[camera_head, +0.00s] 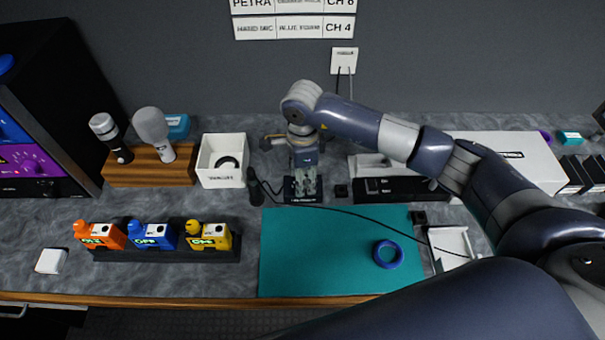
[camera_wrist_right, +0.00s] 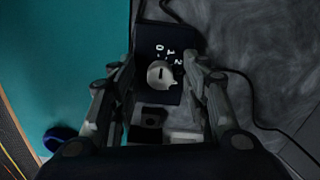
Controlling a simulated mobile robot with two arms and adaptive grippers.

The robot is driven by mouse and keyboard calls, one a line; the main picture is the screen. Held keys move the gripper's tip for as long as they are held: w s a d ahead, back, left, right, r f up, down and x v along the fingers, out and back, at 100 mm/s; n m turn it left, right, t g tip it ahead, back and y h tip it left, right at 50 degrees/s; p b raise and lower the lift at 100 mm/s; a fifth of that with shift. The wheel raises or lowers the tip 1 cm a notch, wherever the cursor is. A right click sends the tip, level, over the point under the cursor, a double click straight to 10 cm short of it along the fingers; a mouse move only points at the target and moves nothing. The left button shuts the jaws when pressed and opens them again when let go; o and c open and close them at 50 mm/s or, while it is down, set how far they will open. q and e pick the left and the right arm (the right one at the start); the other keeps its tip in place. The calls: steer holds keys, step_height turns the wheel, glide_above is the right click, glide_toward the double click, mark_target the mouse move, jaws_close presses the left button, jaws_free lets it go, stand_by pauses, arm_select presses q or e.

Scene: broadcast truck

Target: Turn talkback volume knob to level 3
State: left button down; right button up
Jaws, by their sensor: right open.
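The talkback panel (camera_wrist_right: 157,37) is a small black box with white numbers 0, 1 and 2 in the right wrist view. Its light grey round knob (camera_wrist_right: 161,74) carries a dark slot mark. A 3 cannot be made out. My right gripper (camera_wrist_right: 162,95) is open, with one finger on each side of the knob; whether they touch it I cannot tell. In the head view my right gripper (camera_head: 305,187) points down over the panel (camera_head: 303,198), and the knob is hidden beneath it. My left gripper is out of view.
A black microphone (camera_head: 255,187) with a cable stands left of the panel. A white box (camera_head: 221,178) is farther left. A teal mat (camera_head: 320,255) with a blue ring (camera_head: 388,254) lies in front. A dark device (camera_head: 395,189) stands to the right.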

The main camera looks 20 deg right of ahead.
jaws_close()
